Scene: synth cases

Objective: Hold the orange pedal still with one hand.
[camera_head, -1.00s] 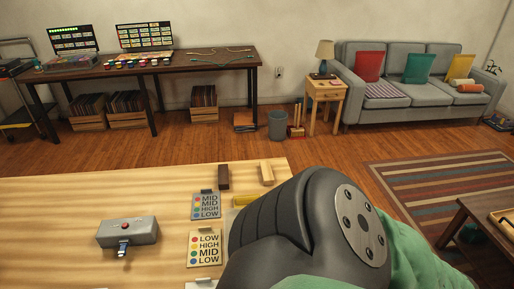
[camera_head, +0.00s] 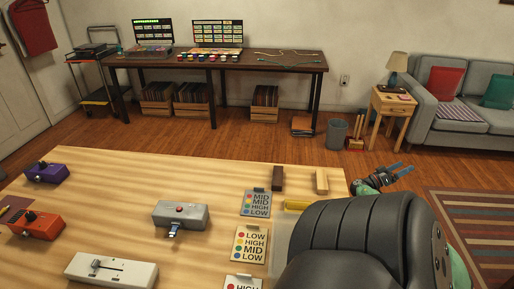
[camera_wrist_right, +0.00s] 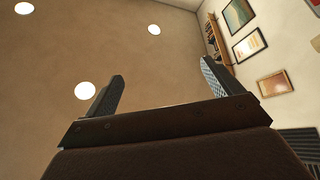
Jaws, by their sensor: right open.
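The orange pedal (camera_head: 36,225) sits on the near table at the left of the head view, with a dark knob on top. My right gripper (camera_head: 398,174) is beyond the table's right end, far from the pedal, with its fingers apart and nothing between them. In the right wrist view its two fingers (camera_wrist_right: 162,90) stand apart and point toward the ceiling. My right arm covers the table's right corner in the head view. My left gripper does not show.
A purple pedal (camera_head: 47,172), a grey pedal (camera_head: 181,214) and a white slider box (camera_head: 112,270) stand near the orange one. Label cards (camera_head: 251,244), a dark block (camera_head: 277,178) and a pale block (camera_head: 321,181) lie to the right. Bare wood lies between.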

